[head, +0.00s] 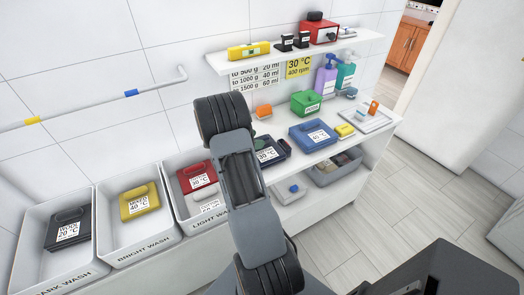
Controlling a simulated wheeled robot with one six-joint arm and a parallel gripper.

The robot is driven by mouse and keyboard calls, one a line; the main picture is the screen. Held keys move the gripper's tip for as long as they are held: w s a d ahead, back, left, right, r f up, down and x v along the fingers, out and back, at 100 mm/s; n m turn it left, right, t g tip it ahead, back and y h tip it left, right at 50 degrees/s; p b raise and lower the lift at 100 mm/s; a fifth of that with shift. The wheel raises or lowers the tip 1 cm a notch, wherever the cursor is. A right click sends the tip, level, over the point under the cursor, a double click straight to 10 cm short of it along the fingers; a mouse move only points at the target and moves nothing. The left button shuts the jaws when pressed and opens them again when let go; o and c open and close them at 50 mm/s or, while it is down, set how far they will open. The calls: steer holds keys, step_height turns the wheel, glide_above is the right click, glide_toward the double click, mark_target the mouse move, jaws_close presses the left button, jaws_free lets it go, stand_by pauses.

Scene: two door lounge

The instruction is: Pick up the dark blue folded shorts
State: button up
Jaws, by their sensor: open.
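A dark navy folded item (268,156) with a white 30 °C label lies on the white counter (290,171), just right of my arm. It looks like the dark blue shorts. My arm covers its left part. A brighter blue folded item (310,129) with a 40 °C label lies to its right. My arm rises through the middle of the head view, but its gripper is not visible there.
Left are white bins (120,255) with black (68,218), yellow (138,198) and red (192,170) labelled items. The counter also holds a green box (306,102) and bottles (326,79). A shelf (290,52) overhangs it. Floor (425,190) is clear at right.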

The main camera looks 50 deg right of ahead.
steer(key=shift+s+d+f, duration=0.2)
steer(key=shift+d+f, duration=0.05)
steer(key=shift+d, duration=0.2)
steer(key=shift+c, duration=0.3)
steer(key=c, duration=1.1)
steer(key=shift+r, duration=0.15)
